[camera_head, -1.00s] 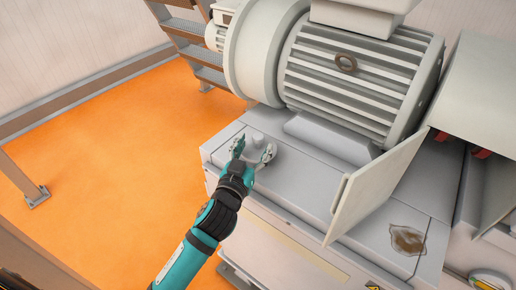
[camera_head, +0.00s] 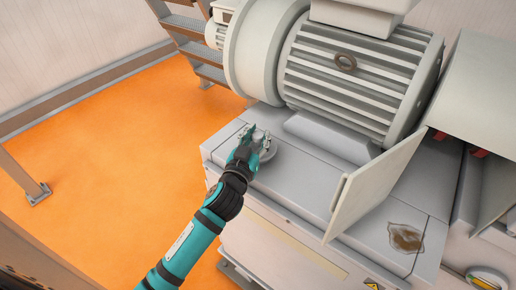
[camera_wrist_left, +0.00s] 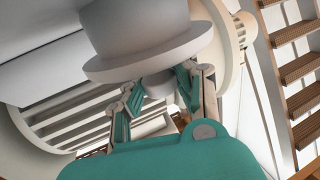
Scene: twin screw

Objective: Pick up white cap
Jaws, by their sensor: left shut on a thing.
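The white cap (camera_head: 269,153) is on or just over the grey top of the machine base in the head view, partly hidden behind my left gripper (camera_head: 253,131). In the left wrist view the cap (camera_wrist_left: 145,45) is large at the top, with a wide round flange and a small knob. My left gripper (camera_wrist_left: 158,88) is shut on the cap, its fingers on both sides of the knob. I cannot tell whether the cap touches the surface. My right gripper is not in view.
A large ribbed motor (camera_head: 350,75) stands behind the cap. An open panel (camera_head: 375,190) stands upright to the right. A brown stain (camera_head: 406,238) marks the base top. Metal stairs (camera_head: 195,45) stand at the back; the orange floor (camera_head: 110,140) is clear at left.

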